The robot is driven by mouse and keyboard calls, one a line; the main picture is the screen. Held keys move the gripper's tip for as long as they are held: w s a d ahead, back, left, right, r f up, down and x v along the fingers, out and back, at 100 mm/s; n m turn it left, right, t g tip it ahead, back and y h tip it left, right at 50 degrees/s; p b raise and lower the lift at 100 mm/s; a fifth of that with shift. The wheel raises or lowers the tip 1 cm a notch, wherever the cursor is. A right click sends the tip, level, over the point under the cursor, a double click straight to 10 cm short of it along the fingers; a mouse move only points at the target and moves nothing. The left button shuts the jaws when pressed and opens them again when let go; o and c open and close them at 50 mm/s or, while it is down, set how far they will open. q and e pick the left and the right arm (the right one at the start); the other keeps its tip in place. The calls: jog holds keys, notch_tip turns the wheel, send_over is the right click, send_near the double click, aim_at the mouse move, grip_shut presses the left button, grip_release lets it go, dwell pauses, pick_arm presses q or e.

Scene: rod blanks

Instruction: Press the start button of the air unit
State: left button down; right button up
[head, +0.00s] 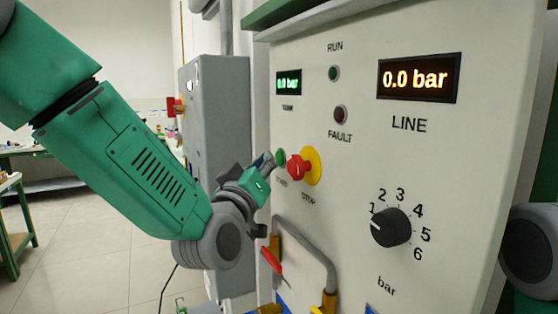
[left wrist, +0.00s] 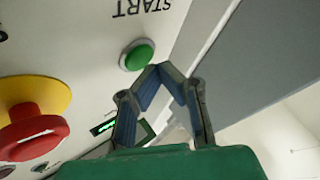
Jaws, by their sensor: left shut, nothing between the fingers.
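The air unit's panel (head: 450,150) fills the right of the head view. Its green start button (head: 280,157) sits left of the red stop button on a yellow base (head: 299,167). My left gripper (head: 268,160) is shut and empty, its tips close to the start button. In the left wrist view, the start button (left wrist: 137,55), under the START label, lies just beyond and left of my joined fingertips (left wrist: 160,68). Whether they touch it I cannot tell. My right gripper is out of view.
The red stop button (left wrist: 30,130) is also near in the left wrist view. Both displays, including LINE (head: 418,79), read 0.0 bar. The RUN lamp (head: 334,73) and FAULT lamp (head: 341,114) look dark. A knob (head: 390,227) and a metal handle (head: 318,255) are lower down.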

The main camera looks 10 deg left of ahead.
pick_arm(q)
jog(key=shift+w+d, duration=0.3)
jog(key=shift+d, duration=0.25)
dwell(0.6)
jog(key=shift+a, duration=0.1)
jog(key=shift+s+a+b, duration=0.35)
jog(key=shift+s+a, duration=0.1)
jog(key=shift+a, duration=0.15)
dwell(0.3)
jog(key=s+a, duration=0.2)
jog(key=a+b, duration=0.1)
jog(key=a, duration=0.1)
jog(key=shift+s+a, duration=0.1)
jog(key=shift+s, duration=0.3)
dwell(0.4)
